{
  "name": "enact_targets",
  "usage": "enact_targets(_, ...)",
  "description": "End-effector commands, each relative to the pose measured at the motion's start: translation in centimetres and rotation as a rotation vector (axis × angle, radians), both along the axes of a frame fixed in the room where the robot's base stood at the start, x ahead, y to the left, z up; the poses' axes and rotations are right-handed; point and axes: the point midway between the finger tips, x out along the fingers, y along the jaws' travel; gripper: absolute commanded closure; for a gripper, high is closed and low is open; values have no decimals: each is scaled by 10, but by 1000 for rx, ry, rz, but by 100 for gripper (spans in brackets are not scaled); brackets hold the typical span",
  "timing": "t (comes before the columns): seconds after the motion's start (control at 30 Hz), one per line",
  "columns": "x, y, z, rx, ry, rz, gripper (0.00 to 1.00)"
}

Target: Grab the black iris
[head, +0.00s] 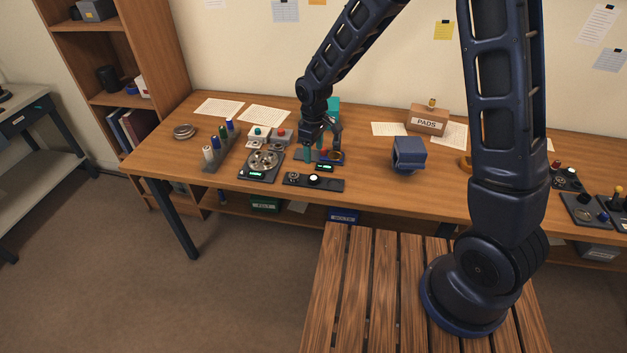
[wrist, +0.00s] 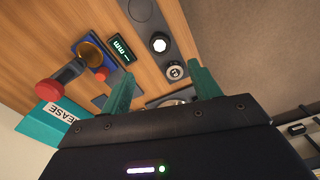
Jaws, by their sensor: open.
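I cannot pick out the black iris with certainty in either view. My gripper (wrist: 163,82) is open, with its two teal fingers apart and nothing seen held between them. In the head view my gripper (head: 318,148) is low over the workbench, near the display and the amber ring. In the head view a dark panel with a large metal disc (head: 263,160) stands left of my gripper.
A dark panel with a white knob (head: 313,181) lies at the bench's front. A display (wrist: 122,50), an amber ring (wrist: 90,52), a red knob (wrist: 48,89) and a teal block (wrist: 42,118) are close by. A blue block (head: 409,153) stands right, with clear bench before it.

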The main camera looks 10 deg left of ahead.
Motion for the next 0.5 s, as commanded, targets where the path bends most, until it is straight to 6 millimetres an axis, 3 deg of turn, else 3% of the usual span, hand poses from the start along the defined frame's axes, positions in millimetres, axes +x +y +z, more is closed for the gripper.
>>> enact_targets(0.5, -3, 6, -57, -4, 5, 17, 38)
